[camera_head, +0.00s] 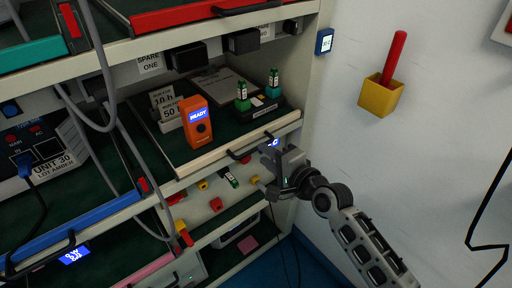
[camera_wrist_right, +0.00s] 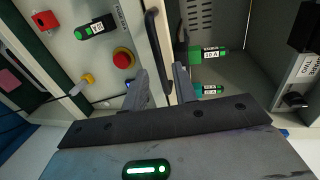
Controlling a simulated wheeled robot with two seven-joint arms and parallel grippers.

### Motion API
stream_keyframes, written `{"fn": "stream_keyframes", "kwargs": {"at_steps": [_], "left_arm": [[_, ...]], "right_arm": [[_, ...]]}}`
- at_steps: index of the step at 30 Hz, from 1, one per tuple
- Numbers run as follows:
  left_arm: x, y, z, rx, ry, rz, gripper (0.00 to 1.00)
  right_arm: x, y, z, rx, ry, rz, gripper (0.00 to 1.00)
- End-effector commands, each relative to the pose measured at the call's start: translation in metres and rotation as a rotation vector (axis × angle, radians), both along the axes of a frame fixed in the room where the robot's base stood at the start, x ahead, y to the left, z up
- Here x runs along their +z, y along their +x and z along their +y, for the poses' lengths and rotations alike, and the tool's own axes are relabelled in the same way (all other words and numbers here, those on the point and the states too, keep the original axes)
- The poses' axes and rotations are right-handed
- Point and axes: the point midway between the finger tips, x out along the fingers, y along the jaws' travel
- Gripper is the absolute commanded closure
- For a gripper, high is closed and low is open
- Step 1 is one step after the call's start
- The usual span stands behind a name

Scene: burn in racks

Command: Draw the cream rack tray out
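The cream rack tray (camera_head: 225,151) has a cream front edge and a dark green floor, and sits in the middle bay of the rack. A black bar handle (camera_head: 252,145) is on its front edge. My right gripper (camera_head: 270,160) is at the right part of that handle. In the right wrist view, the handle (camera_wrist_right: 156,42) runs between the two fingers of the right gripper (camera_wrist_right: 160,85), which are apart. I cannot tell whether either finger touches it. My left gripper is not in view.
On the tray stand an orange READY device (camera_head: 196,122), number cards (camera_head: 164,103) and green-topped modules (camera_head: 243,96). Below is a panel with a red button (camera_wrist_right: 123,58) and knobs. A blue-edged tray (camera_head: 85,230) is lower left. A yellow wall holder (camera_head: 380,96) is at right.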

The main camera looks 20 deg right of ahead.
Motion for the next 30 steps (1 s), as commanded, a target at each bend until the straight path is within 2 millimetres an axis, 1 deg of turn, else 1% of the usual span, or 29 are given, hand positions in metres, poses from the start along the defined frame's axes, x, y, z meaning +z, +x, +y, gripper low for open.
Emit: {"fn": "stream_keyframes", "kwargs": {"at_steps": [1,3,6,9,13,20,21,23,24,30], "left_arm": [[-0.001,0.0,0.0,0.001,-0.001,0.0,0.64],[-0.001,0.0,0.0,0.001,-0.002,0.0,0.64],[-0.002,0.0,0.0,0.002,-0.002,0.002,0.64],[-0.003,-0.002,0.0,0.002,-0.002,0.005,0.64],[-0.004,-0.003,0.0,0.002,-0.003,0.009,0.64],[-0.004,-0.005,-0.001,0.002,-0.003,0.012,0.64],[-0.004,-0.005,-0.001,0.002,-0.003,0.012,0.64],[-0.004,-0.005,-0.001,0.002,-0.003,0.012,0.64],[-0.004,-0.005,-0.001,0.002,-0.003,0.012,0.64],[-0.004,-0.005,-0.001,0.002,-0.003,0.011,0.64]], "right_arm": [[-0.002,0.011,0.003,-0.001,0.0,-0.002,0.72],[-0.004,0.022,0.008,-0.001,0.0,-0.002,0.72],[-0.007,0.034,0.012,-0.001,0.0,-0.002,0.72],[-0.009,0.041,0.015,-0.001,0.0,-0.001,0.72],[-0.01,0.046,0.017,-0.001,-0.001,0.001,0.72],[-0.01,0.046,0.017,-0.001,-0.001,0.0,0.72],[-0.01,0.046,0.017,-0.001,-0.001,0.0,0.78],[-0.01,0.046,0.016,-0.001,-0.001,0.0,0.94],[-0.01,0.046,0.016,-0.001,-0.001,0.0,1.0],[-0.01,0.046,0.017,0.0,-0.001,0.0,1.0]]}}
